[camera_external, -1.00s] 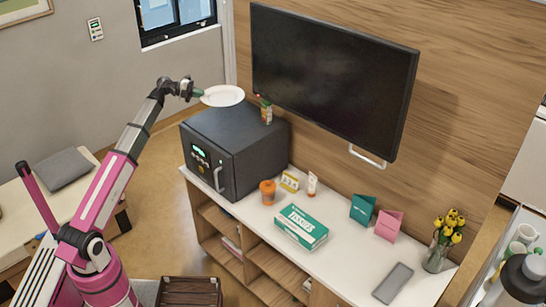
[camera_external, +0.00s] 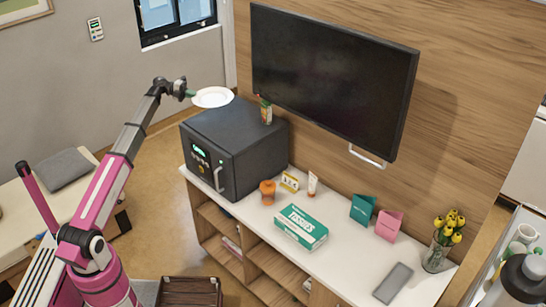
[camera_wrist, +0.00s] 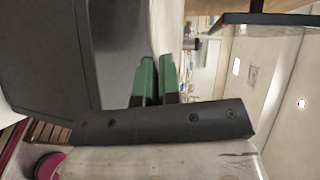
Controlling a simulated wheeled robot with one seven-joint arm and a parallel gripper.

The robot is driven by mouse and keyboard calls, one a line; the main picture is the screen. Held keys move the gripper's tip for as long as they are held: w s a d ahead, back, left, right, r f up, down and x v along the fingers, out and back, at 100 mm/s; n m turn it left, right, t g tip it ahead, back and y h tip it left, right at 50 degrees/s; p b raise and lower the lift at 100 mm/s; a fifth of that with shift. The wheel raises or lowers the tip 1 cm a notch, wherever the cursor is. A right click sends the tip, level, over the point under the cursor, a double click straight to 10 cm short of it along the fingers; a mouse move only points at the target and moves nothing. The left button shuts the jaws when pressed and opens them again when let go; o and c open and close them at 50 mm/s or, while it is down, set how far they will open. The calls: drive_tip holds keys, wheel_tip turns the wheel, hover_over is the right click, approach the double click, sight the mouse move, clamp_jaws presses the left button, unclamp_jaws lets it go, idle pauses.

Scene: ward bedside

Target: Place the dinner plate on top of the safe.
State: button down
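The white dinner plate (camera_external: 213,97) is held roughly level in my gripper (camera_external: 191,94) by its left edge, in the external view. The black safe (camera_external: 250,150) stands on the white counter at left. The plate appears at the back left edge of the safe's top; its exact height above it is hard to tell. In the wrist view, my green fingers (camera_wrist: 157,80) are close together, with a pale strip between them that looks like the plate seen edge-on. The safe's dark side (camera_wrist: 40,50) fills the left of that view.
A small bottle (camera_external: 266,112) stands on the safe's top near its back right. A wall television (camera_external: 330,80) hangs behind. An orange jar (camera_external: 267,191), a tissue box (camera_external: 300,226) and cards stand on the counter (camera_external: 340,262). The safe's top is otherwise bare.

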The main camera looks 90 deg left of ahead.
sight(203, 99)
drive_tip(key=w+f, duration=0.2)
drive_tip(key=w, duration=0.1)
drive_tip(key=w+f, duration=0.1)
drive_tip(key=w, duration=0.1)
drive_tip(key=shift+w+a+f, duration=0.15)
drive_tip(key=shift+w+a, duration=0.1)
drive_tip(key=shift+f, duration=2)
drive_tip(key=shift+f, duration=0.1)
drive_tip(key=c, duration=1.6)
unclamp_jaws()
drive_tip(key=v, duration=1.2)
drive_tip(key=shift+d, duration=0.1)
